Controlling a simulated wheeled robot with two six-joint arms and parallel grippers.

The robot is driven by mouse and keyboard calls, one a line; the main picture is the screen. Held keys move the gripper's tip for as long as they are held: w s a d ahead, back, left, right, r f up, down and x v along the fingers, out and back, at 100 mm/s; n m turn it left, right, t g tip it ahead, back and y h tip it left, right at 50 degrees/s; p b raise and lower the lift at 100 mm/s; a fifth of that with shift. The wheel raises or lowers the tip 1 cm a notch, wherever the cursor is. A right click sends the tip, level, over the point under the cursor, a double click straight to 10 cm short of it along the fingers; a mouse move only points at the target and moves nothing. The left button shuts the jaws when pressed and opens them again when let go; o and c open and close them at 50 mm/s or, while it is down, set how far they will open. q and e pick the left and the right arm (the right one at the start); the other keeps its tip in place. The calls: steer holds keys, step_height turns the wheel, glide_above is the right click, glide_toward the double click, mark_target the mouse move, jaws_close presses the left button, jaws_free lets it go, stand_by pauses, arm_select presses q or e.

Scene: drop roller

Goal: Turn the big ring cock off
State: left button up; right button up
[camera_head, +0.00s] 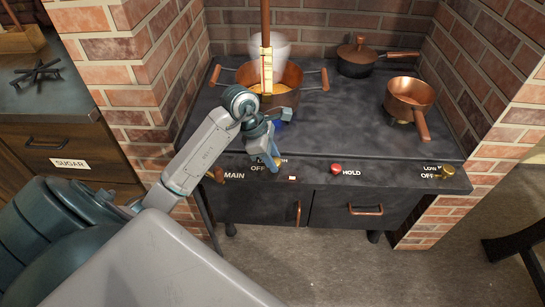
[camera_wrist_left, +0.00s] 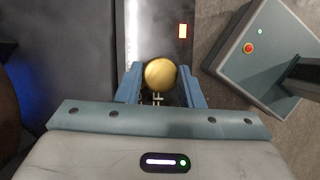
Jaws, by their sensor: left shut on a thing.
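A brass cock knob (camera_wrist_left: 160,73) sits between the two blue fingers of my left gripper (camera_wrist_left: 159,87) in the left wrist view. My left gripper (camera_head: 274,160) is at the stove's front panel in the head view, shut on the knob, and covers most of it there. Parts of an "OFF" label and another label show beside it. A large copper pot (camera_head: 284,98) stands on the back left of the dark stove (camera_head: 335,130). A blue glow (camera_head: 277,126) shows under its front. My right gripper is not in view.
A second brass knob (camera_head: 446,172) is at the panel's right end, a red HOLD button (camera_head: 336,168) nearer the middle. A copper saucepan (camera_head: 409,98) and a lidded pan (camera_head: 360,58) stand on the right. Brick pillars (camera_head: 124,60) flank the stove.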

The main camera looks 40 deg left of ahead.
arm_select(q)
steer(key=n+t+y+b, duration=0.1)
steer(key=n, duration=0.2)
steer(key=n+b, duration=0.2)
steer(key=n, duration=0.1)
steer(key=shift+s+d+n+t+y, duration=0.1)
steer(key=shift+d+n+t+y, duration=0.05)
steer(key=shift+n+t+y, duration=0.2)
steer(key=shift+n, duration=0.25)
steer(key=shift+n+t+y+b, duration=0.25)
steer(key=shift+n+y+b, duration=0.25)
steer(key=shift+n, duration=0.7)
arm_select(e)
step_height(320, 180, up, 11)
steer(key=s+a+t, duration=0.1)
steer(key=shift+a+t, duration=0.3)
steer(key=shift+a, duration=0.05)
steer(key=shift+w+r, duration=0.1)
arm_select(q)
steer(key=o, duration=1)
steer(key=shift+c, duration=0.2)
steer(key=shift+r, duration=0.1)
